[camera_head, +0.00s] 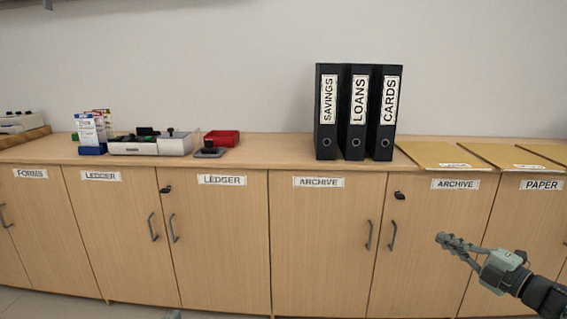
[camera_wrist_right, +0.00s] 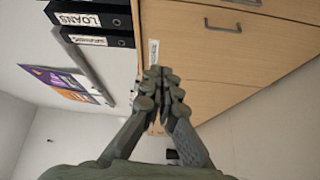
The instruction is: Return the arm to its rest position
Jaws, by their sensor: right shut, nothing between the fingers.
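My right gripper (camera_head: 441,239) is in front of the cabinet doors at the lower right of the head view, below the counter top. Its fingers point left, and they are together with nothing between them. In the right wrist view the same gripper (camera_wrist_right: 165,88) shows its fingertips meeting, with the cabinet front behind them. It touches nothing that I can see. My left gripper is not clearly in view.
Black binders (camera_head: 357,112) labelled SAVINGS, LOANS and CARDS stand upright on the counter (camera_head: 270,151). Yellow folders (camera_head: 445,155) lie to their right. A white tray (camera_head: 155,146), a stamp (camera_head: 210,149) and a red box (camera_head: 222,138) are at left. Cabinet doors have protruding handles (camera_head: 393,236).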

